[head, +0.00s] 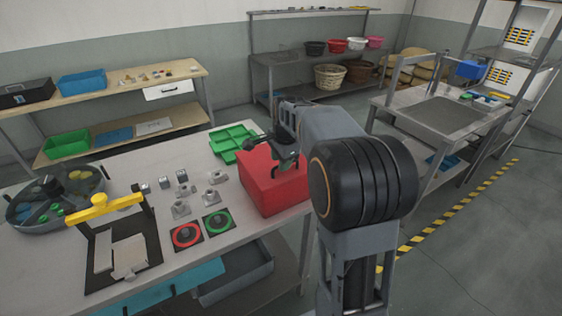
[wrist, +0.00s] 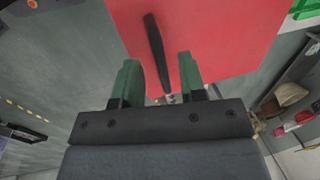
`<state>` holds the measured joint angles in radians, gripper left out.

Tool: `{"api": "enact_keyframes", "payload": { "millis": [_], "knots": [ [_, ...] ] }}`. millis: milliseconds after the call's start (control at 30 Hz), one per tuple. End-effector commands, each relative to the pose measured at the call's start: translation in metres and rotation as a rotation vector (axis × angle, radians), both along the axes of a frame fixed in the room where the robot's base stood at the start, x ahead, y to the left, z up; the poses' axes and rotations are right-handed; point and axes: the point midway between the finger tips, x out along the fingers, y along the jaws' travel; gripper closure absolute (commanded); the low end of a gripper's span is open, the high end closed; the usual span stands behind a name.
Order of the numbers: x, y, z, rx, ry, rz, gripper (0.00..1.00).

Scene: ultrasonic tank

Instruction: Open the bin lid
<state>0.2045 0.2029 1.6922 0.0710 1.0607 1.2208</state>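The red bin (head: 268,190) stands at the right end of the near workbench, with its flat red lid shut on top. In the wrist view the red lid (wrist: 215,30) fills the upper middle. A black bar handle (wrist: 154,38) runs along it. My gripper (head: 284,158) is over the bin's top in the head view. In the wrist view its two green-and-black fingers are apart, and the handle lies between them in the picture with gaps on both sides. I cannot tell how far the fingertips are above the lid. My gripper holds nothing.
A green tray (head: 234,140) lies behind the bin. Red and green ring plates (head: 187,236), several metal parts and a yellow-topped fixture (head: 104,206) stand to its left. A grey bowl (head: 55,205) is at far left. The floor right of the bench is open.

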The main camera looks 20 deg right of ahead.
Motion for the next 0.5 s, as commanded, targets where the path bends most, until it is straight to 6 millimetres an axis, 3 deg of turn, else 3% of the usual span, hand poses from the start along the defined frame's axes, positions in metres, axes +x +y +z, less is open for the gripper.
{"api": "enact_keyframes", "payload": {
  "millis": [500],
  "knots": [
    [0.002, 0.0004, -0.0107, 0.0, 0.0, 0.001, 0.64]
  ]
}}
